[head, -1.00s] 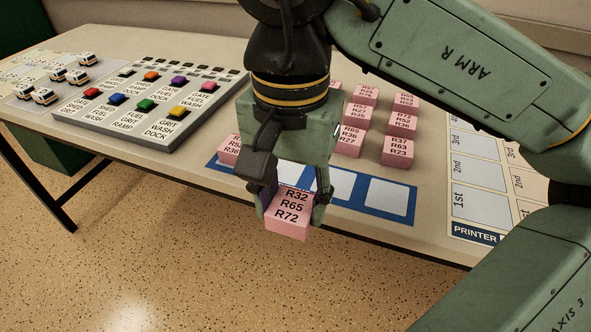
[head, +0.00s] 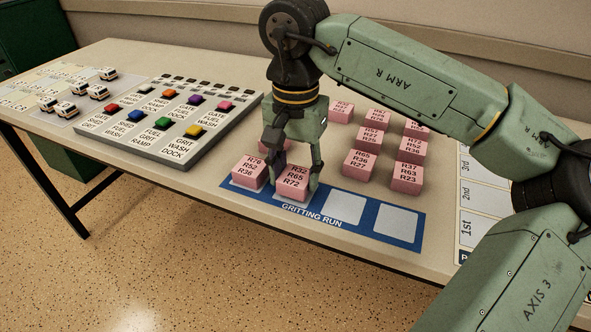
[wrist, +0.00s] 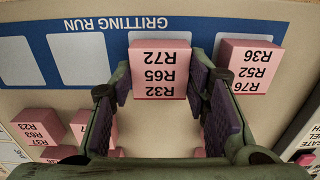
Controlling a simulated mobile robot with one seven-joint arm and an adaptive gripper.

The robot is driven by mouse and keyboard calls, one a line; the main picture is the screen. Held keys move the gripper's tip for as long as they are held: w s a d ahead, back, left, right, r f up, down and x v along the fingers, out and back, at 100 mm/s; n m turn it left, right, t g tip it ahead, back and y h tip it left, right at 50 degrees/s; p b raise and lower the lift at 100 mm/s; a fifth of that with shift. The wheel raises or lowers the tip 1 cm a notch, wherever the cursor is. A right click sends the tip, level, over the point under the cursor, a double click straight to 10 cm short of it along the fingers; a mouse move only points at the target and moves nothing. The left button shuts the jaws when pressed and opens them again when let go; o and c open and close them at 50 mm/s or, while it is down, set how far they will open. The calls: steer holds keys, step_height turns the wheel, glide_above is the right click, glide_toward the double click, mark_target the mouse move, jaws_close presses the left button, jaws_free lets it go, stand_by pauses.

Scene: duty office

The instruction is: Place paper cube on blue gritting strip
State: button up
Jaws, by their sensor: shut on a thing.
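My gripper (head: 296,172) is shut on a pink paper cube (head: 292,180) marked R32 R65 R72. The cube is over the second square from the left of the blue gritting strip (head: 320,229); whether it touches the strip I cannot tell. In the wrist view the held cube (wrist: 159,70) sits between the finger pads, at the strip's edge. Another pink cube (head: 248,172), marked R76 R52 R36, stands on the strip's first square, just left of the held one. The two right squares of the strip are empty.
Several pink cubes (head: 407,176) stand in rows behind the strip to the right. A grey button panel (head: 165,125) with coloured buttons and small white vehicles (head: 66,108) are at the left. A white printed sheet (head: 474,200) lies at the right.

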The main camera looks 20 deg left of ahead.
mark_target(295, 176)
steer(key=shift+f, duration=0.25)
steer(key=shift+f, duration=0.1)
steer(key=shift+f, duration=0.15)
steer(key=o, duration=1.2)
steer(key=shift+c, duration=0.2)
step_height(295, 176, up, 12)
steer(key=shift+r, duration=0.25)
